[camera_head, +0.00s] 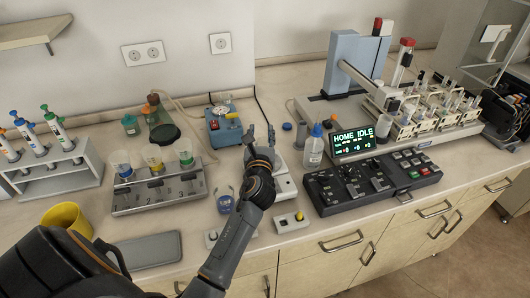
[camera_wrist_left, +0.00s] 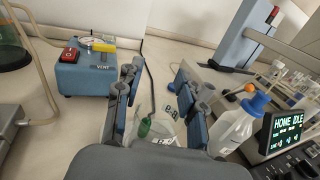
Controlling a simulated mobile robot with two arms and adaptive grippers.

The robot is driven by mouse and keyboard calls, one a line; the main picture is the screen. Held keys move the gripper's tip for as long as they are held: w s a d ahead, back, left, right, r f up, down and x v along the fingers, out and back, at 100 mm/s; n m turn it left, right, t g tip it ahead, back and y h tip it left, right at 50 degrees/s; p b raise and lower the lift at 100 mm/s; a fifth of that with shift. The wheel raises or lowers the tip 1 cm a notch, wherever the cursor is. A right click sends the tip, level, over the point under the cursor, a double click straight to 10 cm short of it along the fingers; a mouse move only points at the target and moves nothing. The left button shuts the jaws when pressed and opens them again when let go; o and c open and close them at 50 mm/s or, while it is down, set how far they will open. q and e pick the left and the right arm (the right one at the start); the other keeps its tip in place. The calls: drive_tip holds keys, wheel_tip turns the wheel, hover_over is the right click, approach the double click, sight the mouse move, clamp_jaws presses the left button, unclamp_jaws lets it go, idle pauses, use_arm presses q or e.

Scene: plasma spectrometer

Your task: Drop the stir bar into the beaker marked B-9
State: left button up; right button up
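My left gripper (camera_head: 261,133) is over the white plate device (camera_head: 284,184) in the head view. In the left wrist view its two fingers (camera_wrist_left: 160,88) stand apart. The gripper hides most of the beaker in the head view. My right gripper is not in view.
A wash bottle (camera_head: 314,147) with a blue cap stands close to the right of the gripper, beside the HOME IDLE screen (camera_head: 353,142). A blue pump box (camera_head: 223,127) is behind left. A rack of cups (camera_head: 160,194) stands left, with a grey tray (camera_head: 147,250) in front.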

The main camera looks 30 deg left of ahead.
use_arm(q)
drive_tip(key=v, duration=1.1)
drive_tip(key=shift+s, duration=0.25)
drive_tip(key=shift+d+f, duration=0.1)
drive_tip(key=shift+d, duration=0.1)
